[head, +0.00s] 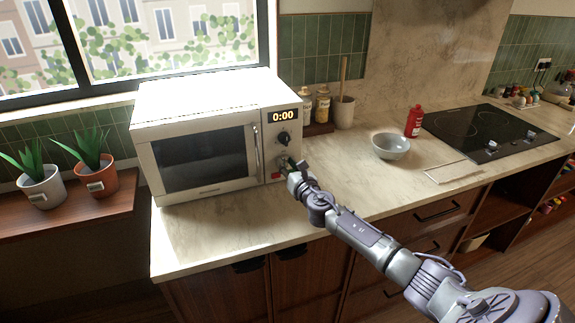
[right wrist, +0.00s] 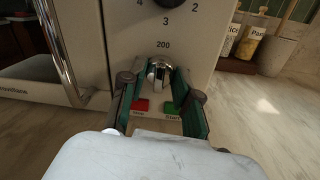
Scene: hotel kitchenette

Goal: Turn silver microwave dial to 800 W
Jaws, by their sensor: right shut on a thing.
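The white microwave (head: 200,112) stands on the counter with its door shut and its display reading 0:00. My right gripper (head: 290,164) is at the lower part of its control panel. In the right wrist view the fingers of my right gripper (right wrist: 158,88) are on either side of the silver dial (right wrist: 158,72) and shut on it. The mark "200" shows just above this dial; other marks around it are hidden or not readable. A black dial (head: 284,139) with numbers sits above the silver one. My left gripper is not in view.
A red button (right wrist: 141,105) and a green button (right wrist: 171,108) sit just below the silver dial. Jars (head: 323,103), a bowl (head: 390,146), a red bottle (head: 414,120) and a hob (head: 480,130) are to the right. The counter before the microwave is clear.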

